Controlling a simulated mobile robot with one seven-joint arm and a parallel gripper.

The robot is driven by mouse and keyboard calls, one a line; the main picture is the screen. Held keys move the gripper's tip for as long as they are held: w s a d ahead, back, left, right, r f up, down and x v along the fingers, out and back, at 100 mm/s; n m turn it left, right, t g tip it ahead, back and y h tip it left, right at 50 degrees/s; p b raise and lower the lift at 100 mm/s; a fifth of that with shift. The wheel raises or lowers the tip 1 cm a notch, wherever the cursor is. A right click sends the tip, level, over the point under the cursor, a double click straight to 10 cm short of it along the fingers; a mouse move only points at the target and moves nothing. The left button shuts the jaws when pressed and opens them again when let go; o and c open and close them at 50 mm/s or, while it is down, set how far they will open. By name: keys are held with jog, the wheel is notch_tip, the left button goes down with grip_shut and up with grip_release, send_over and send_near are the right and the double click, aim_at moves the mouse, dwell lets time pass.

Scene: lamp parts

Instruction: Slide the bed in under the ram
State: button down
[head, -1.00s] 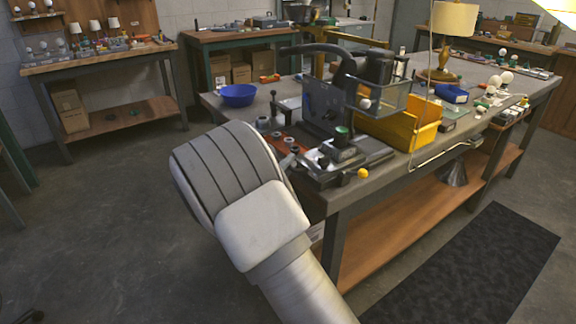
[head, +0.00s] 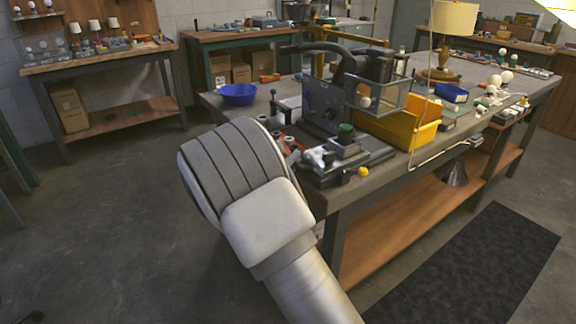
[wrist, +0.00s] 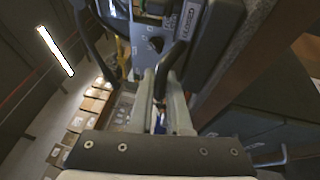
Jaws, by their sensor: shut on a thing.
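The press (head: 322,105) stands on the near bench, with a dark upright frame, a curved lever and a clear guard box (head: 376,97). The bed (head: 347,147) is a low dark block with a green knob on top, on the base plate at the front of the press. The ram is not clearly visible. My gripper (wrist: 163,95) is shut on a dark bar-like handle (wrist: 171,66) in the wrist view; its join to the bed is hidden. The press body (wrist: 150,45) is just beyond the fingers.
A yellow bin (head: 410,127) stands right of the press, and a blue bowl (head: 238,94) stands to its left. A yellow knob (head: 363,171) sits at the bench's front edge. The floor in front is clear.

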jog(key=shift+w+d, duration=0.7)
jog(key=shift+d, duration=0.35)
jog(key=c, duration=0.9)
grip_release()
jog(key=shift+o, duration=0.2)
jog(key=shift+s+a, duration=0.1)
jog(key=w+a+r+p+v, duration=0.1)
jog(key=p+v, duration=0.2)
jog(key=v, duration=1.7)
jog(key=s+d+f+m+g+y, duration=0.2)
jog(key=d+f+g, duration=0.4)
jog(key=f, duration=0.4)
jog(key=s+d+f+m+g+y, duration=0.2)
jog(key=d+f+m+g+y, duration=0.2)
jog(key=d+f+g, duration=0.3)
jog(key=shift+s+d+f+m, duration=0.35)
jog(key=shift+f+m, duration=0.45)
jog(key=shift+f, duration=1.45)
